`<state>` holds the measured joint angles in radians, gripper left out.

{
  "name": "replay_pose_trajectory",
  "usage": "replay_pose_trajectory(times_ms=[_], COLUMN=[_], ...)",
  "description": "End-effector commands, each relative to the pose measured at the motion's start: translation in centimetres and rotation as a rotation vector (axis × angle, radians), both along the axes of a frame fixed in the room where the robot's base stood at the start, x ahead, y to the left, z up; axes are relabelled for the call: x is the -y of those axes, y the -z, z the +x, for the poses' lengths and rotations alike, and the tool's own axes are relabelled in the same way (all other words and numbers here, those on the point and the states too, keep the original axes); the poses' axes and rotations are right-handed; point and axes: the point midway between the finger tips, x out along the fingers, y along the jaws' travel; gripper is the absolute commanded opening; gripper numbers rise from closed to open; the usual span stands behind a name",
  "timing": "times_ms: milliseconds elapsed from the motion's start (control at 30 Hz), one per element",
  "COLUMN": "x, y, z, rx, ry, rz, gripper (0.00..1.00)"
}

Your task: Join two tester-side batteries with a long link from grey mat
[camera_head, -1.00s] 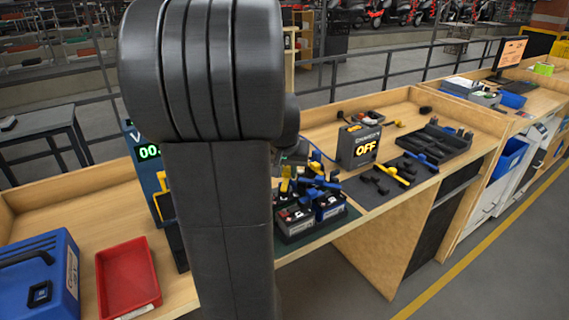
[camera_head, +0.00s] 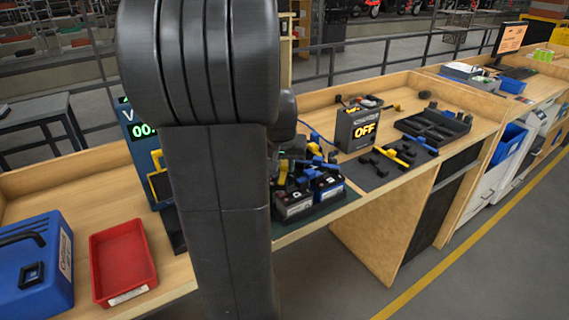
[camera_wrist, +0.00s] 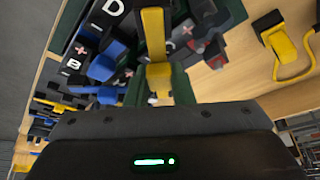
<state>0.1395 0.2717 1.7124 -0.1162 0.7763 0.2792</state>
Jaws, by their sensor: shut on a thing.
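My gripper (camera_wrist: 158,88) is shut on a yellow link (camera_wrist: 154,40), which extends away from the jaws over the batteries. I cannot tell whether the link touches a terminal. In the wrist view, dark batteries marked D (camera_wrist: 113,8) and B (camera_wrist: 73,64) carry blue caps or links. In the head view, two batteries (camera_head: 293,205) (camera_head: 329,188) show at the front of a green mat (camera_head: 335,205); my arm hides others and most of the gripper. The grey mat (camera_head: 375,178) holds a yellow link (camera_head: 398,156) and black links. The tester (camera_head: 147,150) is partly behind my arm.
A charger-like box reading OFF (camera_head: 358,130) stands behind the grey mat. A black tray (camera_head: 440,137) is to its right. A red tray (camera_head: 122,262) and a blue case (camera_head: 38,265) lie left of my arm. Bare bench lies behind the red tray.

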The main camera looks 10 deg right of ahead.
Motion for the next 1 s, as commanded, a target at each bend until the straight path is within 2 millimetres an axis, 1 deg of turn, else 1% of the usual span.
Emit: replay_pose_trajectory(times_ms=[233,1000], x=[0.0,0.0], y=[0.2,2.1], z=[0.0,0.0], rx=[0.000,0.000], ry=[0.000,0.000], rz=[0.000,0.000], gripper=[0.00,0.00])
